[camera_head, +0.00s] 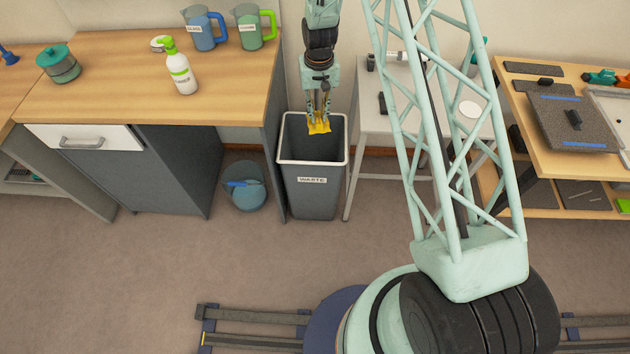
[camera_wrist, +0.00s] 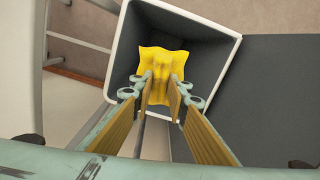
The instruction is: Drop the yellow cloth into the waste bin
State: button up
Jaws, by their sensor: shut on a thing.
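The yellow cloth (camera_head: 319,127) hangs from my gripper (camera_head: 319,112), over the open mouth of the waste bin (camera_head: 313,193). The bin is grey with a pale rim and a label reading WASTE. In the wrist view, the cloth (camera_wrist: 163,70) is spread out at the fingertips of my gripper (camera_wrist: 162,88), which are closed on it. The bin's pale rim (camera_wrist: 215,22) frames the cloth there, and the dark inside shows around it. How far the cloth is above or below the rim is hard to tell.
A wooden counter (camera_head: 120,75) with a spray bottle (camera_head: 180,70) and two jugs (camera_head: 205,30) stands left of the bin. A grey side table (camera_head: 375,122) stands close on the right. A blue bucket (camera_head: 246,190) is on the floor at the left.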

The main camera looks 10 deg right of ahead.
jog(key=shift+f+b, duration=0.35)
jog(key=shift+f, duration=1.1)
jog(key=o, duration=1)
jog(key=shift+r, duration=0.15)
notch_tip(320, 180, up, 12)
jog(key=shift+f, duration=0.2)
jog(key=shift+r, duration=0.15)
dwell(0.4)
